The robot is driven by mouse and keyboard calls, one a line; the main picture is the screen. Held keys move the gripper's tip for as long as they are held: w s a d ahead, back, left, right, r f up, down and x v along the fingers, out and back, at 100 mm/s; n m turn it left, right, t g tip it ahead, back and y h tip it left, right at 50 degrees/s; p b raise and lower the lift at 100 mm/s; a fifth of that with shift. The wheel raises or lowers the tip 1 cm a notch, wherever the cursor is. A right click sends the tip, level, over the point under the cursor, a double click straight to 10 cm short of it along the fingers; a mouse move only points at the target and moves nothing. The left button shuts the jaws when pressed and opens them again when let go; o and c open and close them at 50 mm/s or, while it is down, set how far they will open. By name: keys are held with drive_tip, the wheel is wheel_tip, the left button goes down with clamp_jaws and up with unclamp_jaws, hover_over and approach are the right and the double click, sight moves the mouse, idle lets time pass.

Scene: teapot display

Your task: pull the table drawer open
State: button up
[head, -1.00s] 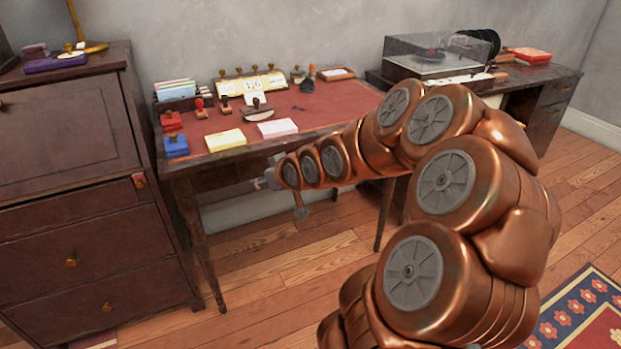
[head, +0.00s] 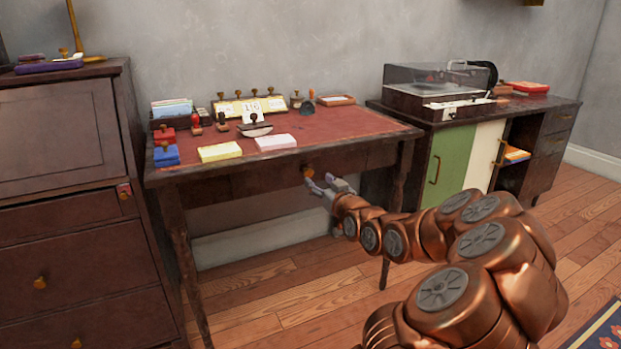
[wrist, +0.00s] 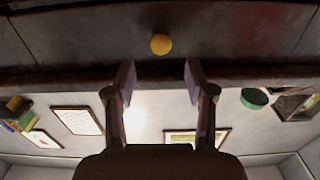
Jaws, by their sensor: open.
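The table (head: 345,124) is dark wood with a red top. Its drawer (head: 262,183) sits under the top and looks flush in its frame. A round brass knob (head: 307,170) is on the drawer front, and it shows as a yellow ball (wrist: 161,44) in the wrist view. My gripper (head: 322,184) is just in front of and slightly below the knob. In the wrist view its two fingers (wrist: 159,76) are spread apart, with the knob beyond the tips and roughly centred between them. Nothing is held between the fingers.
Stamps, a blue box (head: 166,155), a yellow pad (head: 220,151) and a white pad (head: 276,142) stand on the table. A dark cabinet (head: 68,220) is at left. A sideboard (head: 450,165) with a record player (head: 437,88) is at right. The floor below the drawer is clear.

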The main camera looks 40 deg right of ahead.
sight(309, 173)
drive_tip(key=b+x, duration=0.1)
drive_tip(key=x, duration=0.3)
drive_tip(key=shift+w+f, duration=0.15)
drive_tip(key=shift+w, duration=0.1)
drive_tip(key=shift+x, duration=0.9)
drive_tip(key=shift+c, duration=0.2)
clamp_jaws()
